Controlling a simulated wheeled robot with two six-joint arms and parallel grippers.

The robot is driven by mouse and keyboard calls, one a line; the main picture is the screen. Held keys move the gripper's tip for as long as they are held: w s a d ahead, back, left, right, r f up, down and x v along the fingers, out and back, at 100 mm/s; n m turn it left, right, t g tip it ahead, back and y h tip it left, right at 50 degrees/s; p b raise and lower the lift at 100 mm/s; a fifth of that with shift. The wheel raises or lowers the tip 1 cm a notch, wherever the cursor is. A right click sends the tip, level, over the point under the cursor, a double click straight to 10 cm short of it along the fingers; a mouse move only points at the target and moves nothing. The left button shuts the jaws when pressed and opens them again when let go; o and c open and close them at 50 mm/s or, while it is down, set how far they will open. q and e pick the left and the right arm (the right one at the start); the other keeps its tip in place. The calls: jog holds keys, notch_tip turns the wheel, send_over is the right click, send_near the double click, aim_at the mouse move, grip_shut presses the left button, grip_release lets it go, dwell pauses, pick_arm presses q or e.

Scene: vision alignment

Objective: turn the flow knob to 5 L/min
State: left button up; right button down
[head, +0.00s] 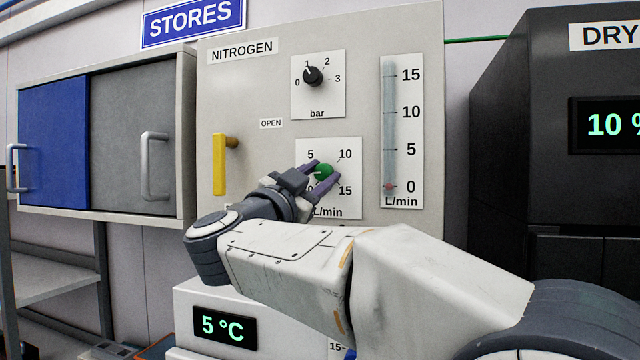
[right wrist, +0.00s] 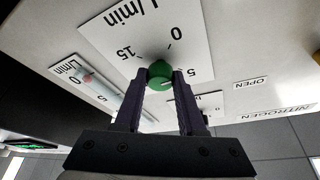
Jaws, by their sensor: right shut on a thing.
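The green flow knob (head: 324,172) sits on a white dial plate (head: 348,200) marked 5, 10, 15 and L/min; the 0 is partly covered. My right gripper (head: 322,174) is shut on the knob, one finger on each side. The right wrist view also shows the knob (right wrist: 160,74) between the fingertips (right wrist: 160,78). A pale mark shows on the knob's left side in the head view; its exact reading is hard to tell. The flow tube (head: 389,120) has a reddish float (head: 389,187) at 0. My left gripper is not in view.
Above is a black pressure knob (head: 313,76) on the grey nitrogen panel (head: 250,90). A yellow handle (head: 219,165) stands upright to the left, below the OPEN label. A cabinet (head: 105,140) is at left, a dark dryer (head: 550,190) at right.

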jog(key=m+g, duration=0.1)
jog(key=m, duration=0.2)
jog(key=m+g+h, duration=0.1)
jog(key=m, duration=0.2)
jog(key=shift+a, duration=0.1)
jog(key=shift+r+m+g+p, duration=0.1)
jog(key=shift+m+g+p, duration=0.2)
jog(key=shift+m+g, duration=0.75)
jog(key=shift+m+g+p, duration=0.25)
jog(key=shift+m+p, duration=0.05)
jog(key=shift+m, duration=1.45)
jog(key=c, duration=0.5)
grip_release()
